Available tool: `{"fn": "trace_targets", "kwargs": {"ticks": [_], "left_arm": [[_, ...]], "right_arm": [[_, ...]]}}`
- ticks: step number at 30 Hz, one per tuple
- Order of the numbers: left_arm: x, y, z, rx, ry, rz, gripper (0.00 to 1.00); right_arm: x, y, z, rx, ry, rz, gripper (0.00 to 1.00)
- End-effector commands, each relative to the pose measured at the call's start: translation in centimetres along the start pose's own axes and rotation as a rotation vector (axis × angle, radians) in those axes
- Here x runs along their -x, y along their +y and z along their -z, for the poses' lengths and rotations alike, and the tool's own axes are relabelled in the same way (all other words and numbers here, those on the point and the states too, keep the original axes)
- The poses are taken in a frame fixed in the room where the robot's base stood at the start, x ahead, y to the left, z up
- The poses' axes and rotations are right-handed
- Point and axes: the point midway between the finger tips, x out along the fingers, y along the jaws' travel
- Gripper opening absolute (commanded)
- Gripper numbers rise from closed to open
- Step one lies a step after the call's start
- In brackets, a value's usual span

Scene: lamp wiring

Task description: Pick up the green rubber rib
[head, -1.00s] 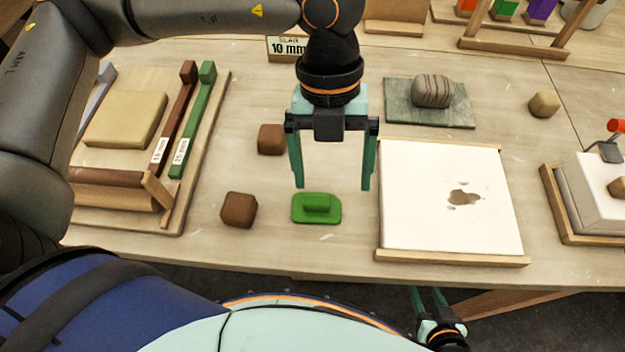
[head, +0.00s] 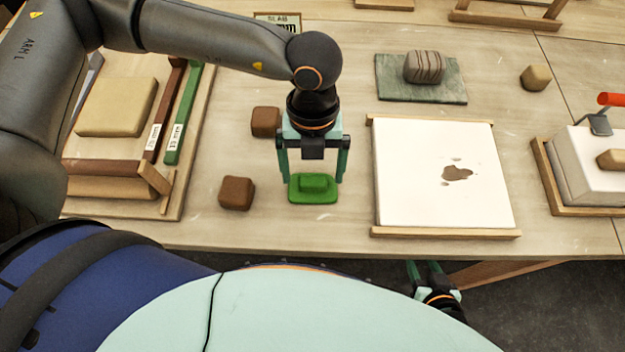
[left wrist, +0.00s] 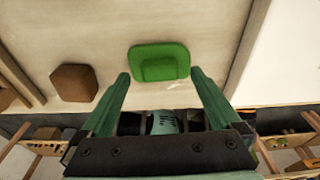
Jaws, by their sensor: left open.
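The green rubber rib (head: 314,187), a flat rounded plate with a raised grip block, lies on the table near its front edge. It also shows in the left wrist view (left wrist: 160,63). My left gripper (head: 313,179) is open and points down over the rib, one finger towards each side of it. In the left wrist view its fingertips (left wrist: 160,76) stand apart at the rib's near side, with nothing between them and no visible contact. My right gripper (head: 424,264) hangs below the table's front edge, its fingers apart and empty.
Brown clay cubes stand left of the rib (head: 237,193) and behind it (head: 266,122). A white board with wooden end strips (head: 445,232) lies close on the right. A wooden tray (head: 190,190) with slats is at the left. Table around the rib is bare.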

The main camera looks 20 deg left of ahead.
Motion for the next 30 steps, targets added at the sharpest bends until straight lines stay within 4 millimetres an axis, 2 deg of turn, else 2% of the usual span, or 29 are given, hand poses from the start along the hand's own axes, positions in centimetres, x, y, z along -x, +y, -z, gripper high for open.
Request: {"fn": "trace_targets", "kwargs": {"ticks": [5,12,30], "left_arm": [[-1.9,0.0,0.1,0.001,0.001,0.001,0.97],[-2.1,0.0,0.0,0.001,0.000,0.001,0.97],[-2.0,0.0,0.0,0.001,0.000,0.002,0.31]], "right_arm": [[0.2,0.0,0.2,0.001,0.000,0.000,0.50],[0.2,0.0,0.2,0.001,0.000,0.000,0.50],[0.2,0.0,0.2,0.002,0.000,0.000,0.50]]}}
